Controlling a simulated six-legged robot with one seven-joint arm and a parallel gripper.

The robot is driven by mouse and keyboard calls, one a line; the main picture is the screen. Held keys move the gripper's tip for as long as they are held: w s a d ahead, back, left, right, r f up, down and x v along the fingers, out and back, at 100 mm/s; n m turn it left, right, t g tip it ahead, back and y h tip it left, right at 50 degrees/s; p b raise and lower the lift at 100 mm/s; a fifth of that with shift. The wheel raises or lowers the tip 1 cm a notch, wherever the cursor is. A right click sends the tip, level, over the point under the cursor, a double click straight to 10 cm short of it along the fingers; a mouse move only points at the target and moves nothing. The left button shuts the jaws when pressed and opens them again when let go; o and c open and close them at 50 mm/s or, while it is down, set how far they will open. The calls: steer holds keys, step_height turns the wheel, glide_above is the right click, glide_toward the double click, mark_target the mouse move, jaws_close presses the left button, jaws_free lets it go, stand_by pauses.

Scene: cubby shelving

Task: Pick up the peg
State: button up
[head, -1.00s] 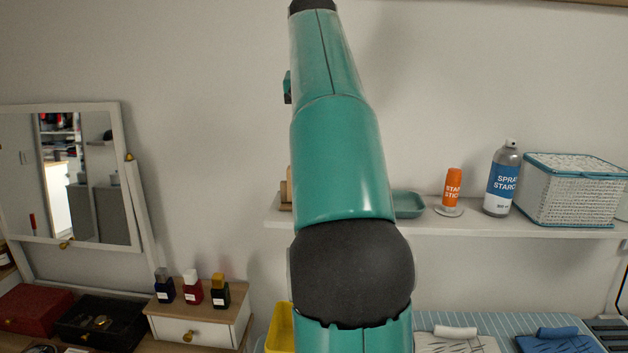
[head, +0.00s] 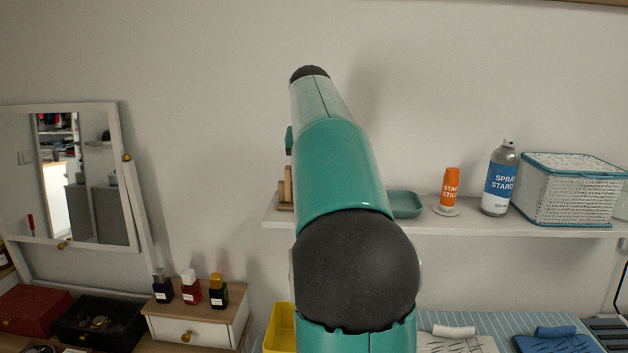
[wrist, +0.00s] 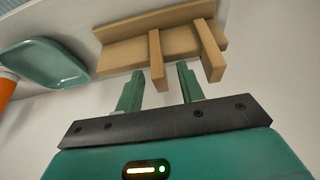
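A light wooden rack (wrist: 130,50) shows at the top of the wrist view, with two slim wooden pegs standing out from it. One peg (wrist: 155,55) is nearer the middle; the other (wrist: 210,50) is to its right. My gripper (wrist: 160,70) is open, its two green fingers apart and empty. In the wrist view the middle peg's end appears between the fingertips; I cannot tell how far in depth it is from them.
The rack stands at the left end of a white wall shelf (head: 450,222). To its right are a teal dish (head: 405,204), an orange stain stick (head: 449,188), a spray starch can (head: 500,180) and a white basket (head: 568,190). A yellow bin (head: 280,328) is below.

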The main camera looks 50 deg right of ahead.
steer(key=shift+c, duration=0.5)
jaws_close()
steer(key=shift+r, duration=0.2)
steer(key=shift+r, duration=0.5)
step_height(320, 180, up, 2)
steer(key=s+a+r, duration=0.1)
steer(key=s+r, duration=0.8)
steer(key=s, duration=0.5)
steer(key=shift+a+r, duration=0.25)
steer(key=shift+r, duration=0.1)
